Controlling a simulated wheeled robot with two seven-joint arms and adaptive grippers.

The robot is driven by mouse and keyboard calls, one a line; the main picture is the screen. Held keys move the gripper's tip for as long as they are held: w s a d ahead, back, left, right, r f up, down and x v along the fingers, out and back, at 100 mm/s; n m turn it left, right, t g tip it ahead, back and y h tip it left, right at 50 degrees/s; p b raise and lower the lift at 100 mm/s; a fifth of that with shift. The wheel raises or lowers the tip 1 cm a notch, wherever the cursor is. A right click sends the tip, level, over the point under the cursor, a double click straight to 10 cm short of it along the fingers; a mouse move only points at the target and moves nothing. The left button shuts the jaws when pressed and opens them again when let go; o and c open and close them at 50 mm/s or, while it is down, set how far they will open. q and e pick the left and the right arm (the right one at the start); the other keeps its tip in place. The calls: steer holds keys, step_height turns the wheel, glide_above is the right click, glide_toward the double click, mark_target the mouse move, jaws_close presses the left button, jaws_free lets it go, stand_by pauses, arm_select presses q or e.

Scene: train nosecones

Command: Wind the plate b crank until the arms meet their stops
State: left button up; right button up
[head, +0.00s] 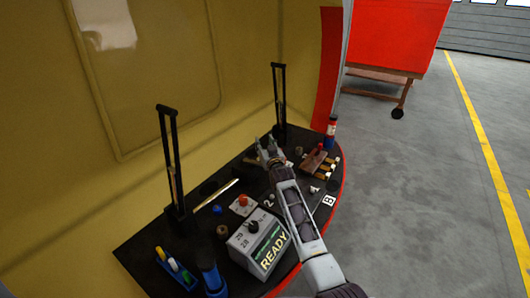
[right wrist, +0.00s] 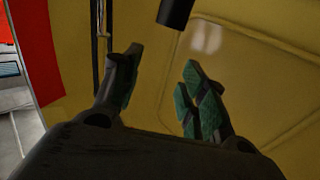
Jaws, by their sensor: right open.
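A white label marked B (head: 328,200) lies on the right part of the black curved table (head: 140,250). I cannot clearly pick out a crank near it; my right forearm and gripper cover part of that area. Two black upright arms stand at the back, one on the left (head: 170,150) and one farther right (head: 279,100). My right gripper (head: 266,148) is open above the table, in front of the right upright arm. In the right wrist view its green-padded fingers (right wrist: 158,95) are apart with nothing between them. My left gripper is not in view.
A grey box reading READY (head: 258,245) with a black knob stands at the front. A red button (head: 243,201), a red-brown block (head: 314,160) and a red-and-blue bottle (head: 331,131) are on the table. A yellow wall (head: 90,200) rises close behind.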

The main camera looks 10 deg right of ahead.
steer(key=shift+r, duration=1.8)
